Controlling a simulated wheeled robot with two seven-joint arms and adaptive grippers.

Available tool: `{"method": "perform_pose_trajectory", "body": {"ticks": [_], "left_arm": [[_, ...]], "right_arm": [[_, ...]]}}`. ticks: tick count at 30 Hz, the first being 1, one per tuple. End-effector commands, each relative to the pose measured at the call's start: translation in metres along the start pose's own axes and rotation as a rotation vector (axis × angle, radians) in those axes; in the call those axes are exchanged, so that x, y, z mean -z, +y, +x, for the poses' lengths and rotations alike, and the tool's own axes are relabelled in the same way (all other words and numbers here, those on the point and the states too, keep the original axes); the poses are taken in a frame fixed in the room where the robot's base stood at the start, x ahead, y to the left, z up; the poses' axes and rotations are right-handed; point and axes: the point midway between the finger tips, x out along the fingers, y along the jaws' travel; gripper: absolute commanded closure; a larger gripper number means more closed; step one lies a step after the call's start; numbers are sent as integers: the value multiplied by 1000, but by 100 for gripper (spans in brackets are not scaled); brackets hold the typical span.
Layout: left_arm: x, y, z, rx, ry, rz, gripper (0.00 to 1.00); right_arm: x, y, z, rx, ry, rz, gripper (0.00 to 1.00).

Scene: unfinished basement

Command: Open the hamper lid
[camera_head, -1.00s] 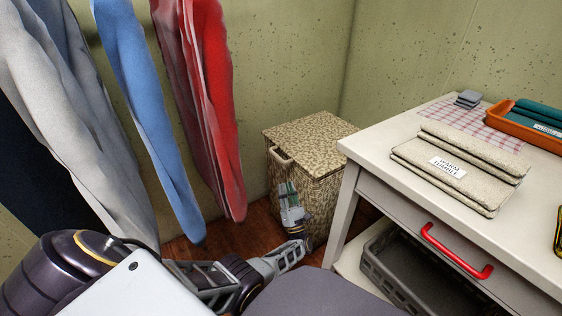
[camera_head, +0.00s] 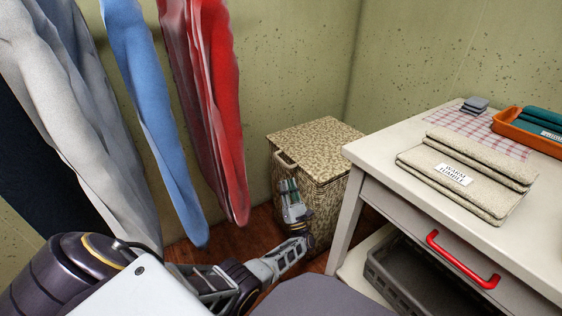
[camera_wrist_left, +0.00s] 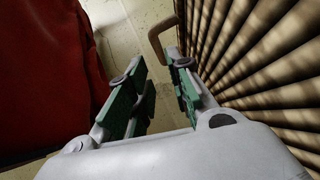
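The hamper is a tan, speckled woven box with a flat lid (camera_head: 318,148), standing in the corner. Its lid looks closed. My left gripper (camera_head: 287,184) points up in front of the hamper, a little below the handle. In the left wrist view its two green-padded fingers (camera_wrist_left: 158,72) are apart with nothing between them. The hamper's ribbed side (camera_wrist_left: 270,60) is close on the right there. My right gripper is out of view.
Grey, blue and red clothes (camera_head: 207,110) hang left of the hamper. A white table (camera_head: 395,150) with a red-handled drawer (camera_head: 462,258) stands close on the right, bearing folded cloths (camera_head: 470,180) and an orange tray (camera_head: 525,130). A grey basket (camera_head: 400,285) sits below.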

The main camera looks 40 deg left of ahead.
Motion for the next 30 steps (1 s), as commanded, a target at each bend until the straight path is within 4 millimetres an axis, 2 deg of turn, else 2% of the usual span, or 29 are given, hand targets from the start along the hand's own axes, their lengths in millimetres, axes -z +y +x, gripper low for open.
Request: {"method": "perform_pose_trajectory", "body": {"ticks": [18,24,30], "left_arm": [[0,0,83,-3,-1,0,79],[0,0,101,-2,-1,0,79],[0,0,106,-1,0,0,79]], "right_arm": [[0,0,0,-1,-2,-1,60],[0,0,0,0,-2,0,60],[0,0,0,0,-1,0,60]]}}
